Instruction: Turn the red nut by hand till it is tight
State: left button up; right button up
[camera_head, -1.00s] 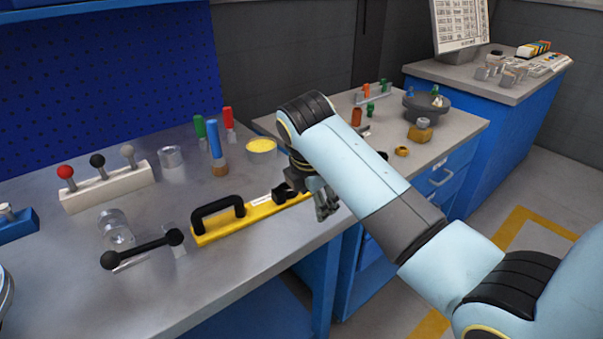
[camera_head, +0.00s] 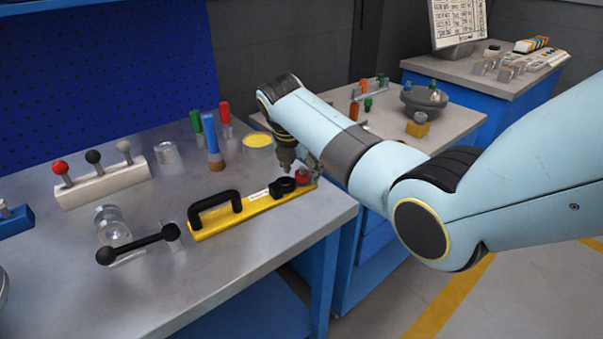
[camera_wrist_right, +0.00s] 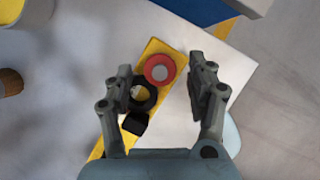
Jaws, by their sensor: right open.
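The red nut (camera_head: 302,176) sits at the right end of the yellow bar (camera_head: 240,214) on the near bench. In the right wrist view the red nut (camera_wrist_right: 160,69) is a red ring around a grey centre, beside a black ring (camera_wrist_right: 153,100). My right gripper (camera_head: 304,168) is at that end of the bar and partly hides the nut in the head view. In the wrist view its fingers (camera_wrist_right: 161,67) stand apart on either side of the nut, with visible gaps. My left gripper is not in view.
A black handle (camera_head: 213,203) rises from the bar. The bench's right edge is close to the nut.

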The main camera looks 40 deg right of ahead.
jog(key=shift+w+d+f, duration=0.1)
jog(key=shift+d+f, duration=0.1)
jog(key=shift+f, duration=0.3)
jog(key=c, duration=1.1)
jog(key=shift+c, duration=0.2)
